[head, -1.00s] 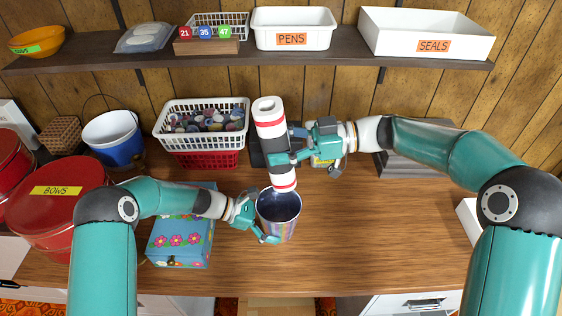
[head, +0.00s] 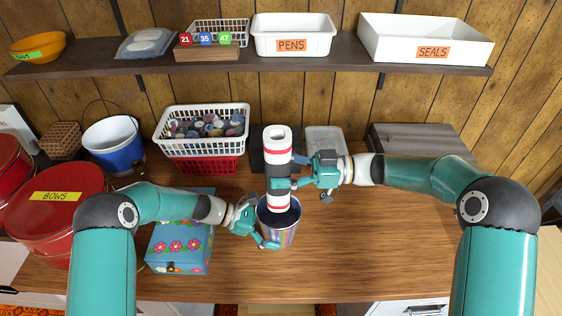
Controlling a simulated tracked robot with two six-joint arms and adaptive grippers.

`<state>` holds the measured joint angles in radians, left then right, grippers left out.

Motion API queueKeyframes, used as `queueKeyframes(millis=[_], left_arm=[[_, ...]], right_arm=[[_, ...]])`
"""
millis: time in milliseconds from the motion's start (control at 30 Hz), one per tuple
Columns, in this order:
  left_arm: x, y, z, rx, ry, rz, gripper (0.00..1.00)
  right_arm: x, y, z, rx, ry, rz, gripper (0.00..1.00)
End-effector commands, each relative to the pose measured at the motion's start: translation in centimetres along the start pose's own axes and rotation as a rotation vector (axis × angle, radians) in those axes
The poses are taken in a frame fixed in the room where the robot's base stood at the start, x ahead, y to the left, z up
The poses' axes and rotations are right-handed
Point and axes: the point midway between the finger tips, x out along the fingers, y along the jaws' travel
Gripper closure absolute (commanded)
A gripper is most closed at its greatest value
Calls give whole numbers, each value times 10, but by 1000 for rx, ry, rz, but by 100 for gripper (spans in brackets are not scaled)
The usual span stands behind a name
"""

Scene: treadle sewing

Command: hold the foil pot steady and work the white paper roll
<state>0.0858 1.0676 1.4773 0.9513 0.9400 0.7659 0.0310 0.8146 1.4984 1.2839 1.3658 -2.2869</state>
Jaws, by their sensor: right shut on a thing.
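The white paper roll (head: 277,150), with red stripes and dark bands, stands nearly upright over the foil pot (head: 279,236). My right gripper (head: 283,184) is shut on the roll from the right. The roll's lower end overlaps the pot's dark mouth; I cannot tell whether it is inside or just above. The shiny pot stands on the table. My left gripper (head: 258,226) is at the pot's left side, with one finger across its front. Its other finger is partly hidden, so I cannot tell whether it is shut on the pot.
A flowered blue box (head: 178,246) is left of the pot. A white basket (head: 170,140) of spools sits behind it, near a blue-white bucket (head: 115,150) and a red BOWS tin (head: 50,225). A clear container (head: 325,138) is behind my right gripper.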

Motion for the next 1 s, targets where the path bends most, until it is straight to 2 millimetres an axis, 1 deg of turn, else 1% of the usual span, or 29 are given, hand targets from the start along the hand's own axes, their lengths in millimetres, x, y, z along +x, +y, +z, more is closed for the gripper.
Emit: queueKeyframes(millis=[1000], left_arm=[[0, 0, 0, 0, 0, 0, 22]], right_arm=[[0, 0, 82, 0, 1, 0, 80]])
